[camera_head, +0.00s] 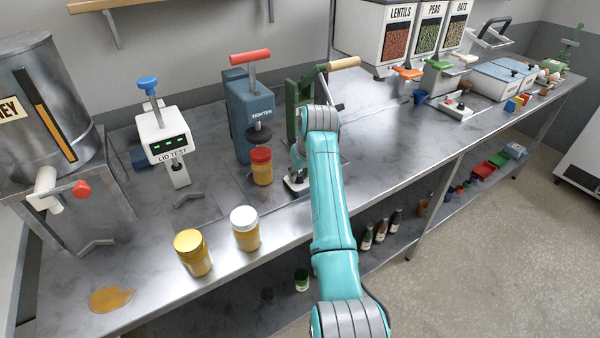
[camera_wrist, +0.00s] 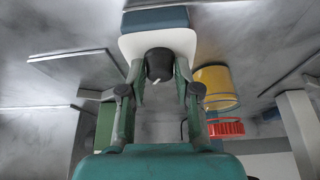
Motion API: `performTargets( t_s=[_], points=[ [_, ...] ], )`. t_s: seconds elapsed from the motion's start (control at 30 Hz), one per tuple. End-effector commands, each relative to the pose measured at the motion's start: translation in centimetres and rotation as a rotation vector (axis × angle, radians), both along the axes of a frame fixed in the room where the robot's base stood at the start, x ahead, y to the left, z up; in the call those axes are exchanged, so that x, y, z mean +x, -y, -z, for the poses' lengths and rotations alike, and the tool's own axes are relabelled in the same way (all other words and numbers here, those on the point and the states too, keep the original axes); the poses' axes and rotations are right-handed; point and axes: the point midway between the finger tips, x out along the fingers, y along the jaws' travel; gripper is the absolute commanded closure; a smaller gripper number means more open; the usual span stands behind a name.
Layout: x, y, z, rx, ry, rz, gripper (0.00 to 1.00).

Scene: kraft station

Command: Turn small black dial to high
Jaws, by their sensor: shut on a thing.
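The small black dial (camera_wrist: 158,64) shows in the wrist view on the front of a white-faced block (camera_wrist: 182,44) with a blue part (camera_wrist: 155,19). A short white mark on the dial points toward the lower left of the picture. No readable setting marks show. My gripper (camera_wrist: 160,72) has a finger on each side of the dial and is shut on it. In the head view my teal arm reaches to the counter by the green press (camera_head: 292,108). My fingers and the dial are hidden there.
A jar with a red lid (camera_head: 261,155) stands under the blue tightening press (camera_head: 240,110), and a yellow jar (camera_wrist: 213,86) shows close beside my gripper. Two more jars (camera_head: 194,255) (camera_head: 245,230) stand nearer the counter's front edge. A lid tester (camera_head: 163,138) is farther left.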

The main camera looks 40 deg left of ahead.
Motion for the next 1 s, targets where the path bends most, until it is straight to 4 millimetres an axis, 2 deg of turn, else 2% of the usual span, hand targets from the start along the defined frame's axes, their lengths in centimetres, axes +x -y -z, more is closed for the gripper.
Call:
performTargets(
  t_s=[0.6,1.0],
  points=[
    [-0.19,-0.14,0.07,-0.001,0.0,0.38,1.0],
    [-0.15,-0.09,0.08,-0.001,0.0,0.46,1.0]
  ],
)
